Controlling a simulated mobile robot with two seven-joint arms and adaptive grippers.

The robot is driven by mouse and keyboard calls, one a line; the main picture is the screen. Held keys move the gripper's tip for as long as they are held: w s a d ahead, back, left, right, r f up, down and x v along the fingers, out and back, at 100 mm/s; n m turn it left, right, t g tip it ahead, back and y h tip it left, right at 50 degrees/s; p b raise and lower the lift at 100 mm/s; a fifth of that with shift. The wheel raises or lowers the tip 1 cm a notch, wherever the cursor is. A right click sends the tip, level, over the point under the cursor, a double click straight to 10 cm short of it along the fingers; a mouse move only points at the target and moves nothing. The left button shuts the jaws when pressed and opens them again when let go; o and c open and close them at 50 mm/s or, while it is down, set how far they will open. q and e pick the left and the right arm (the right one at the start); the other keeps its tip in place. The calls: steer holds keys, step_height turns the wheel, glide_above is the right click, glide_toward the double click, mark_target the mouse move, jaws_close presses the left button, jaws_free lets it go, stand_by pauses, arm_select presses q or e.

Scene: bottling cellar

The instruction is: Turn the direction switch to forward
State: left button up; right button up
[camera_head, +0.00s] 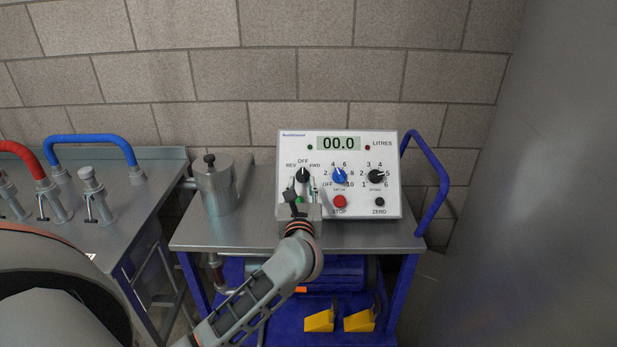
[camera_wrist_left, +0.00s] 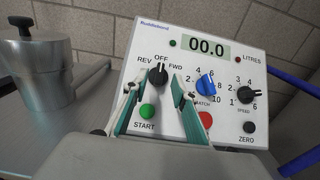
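The direction switch (camera_head: 303,174) is a black knob at the upper left of the white control panel (camera_head: 285,150), under the labels REV, OFF and FWD. In the left wrist view the knob (camera_wrist_left: 157,75) has its pointer up, towards OFF. My left gripper (camera_head: 304,186) is in front of the panel. In the left wrist view its fingers (camera_wrist_left: 157,84) are apart, one on each side of the knob and just below it. They are open with nothing held, and I cannot tell whether they touch the knob. My right gripper is not in view.
The panel also has a blue batch knob (camera_wrist_left: 206,85), a black speed knob (camera_wrist_left: 248,95), a green START button (camera_wrist_left: 147,111), a red STOP button (camera_head: 339,202) and a ZERO button (camera_head: 379,202). A metal canister (camera_head: 214,188) stands left on the cart top (camera_head: 255,236). A blue handle (camera_head: 440,190) is at right.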

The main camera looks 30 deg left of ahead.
mark_target(302, 172)
arm_select(q)
steer(key=x, duration=0.5)
steer(key=shift+w, duration=0.1)
jaws_close()
